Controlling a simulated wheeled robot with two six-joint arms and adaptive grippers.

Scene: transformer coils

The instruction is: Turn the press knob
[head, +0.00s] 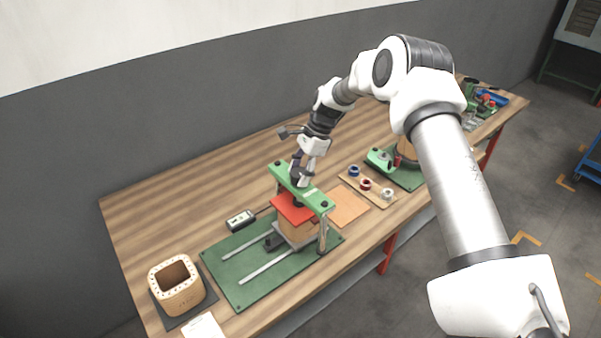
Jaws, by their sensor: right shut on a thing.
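The press is a green frame (312,197) on posts over a green base plate (238,283) with two light rails. Under its crossbar, a red plate (291,209) lies on a tan block (291,233). My right gripper (298,182) points down at the top of the crossbar and is shut on the press knob, which is mostly hidden by the fingers. My left gripper does not show.
A tan hollow coil (179,287) stands at the table's left end. A small meter (240,220) lies behind the base plate. A wooden strip with coloured spools (366,184) and a green device (380,158) stand to the right. Bare table lies behind the press.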

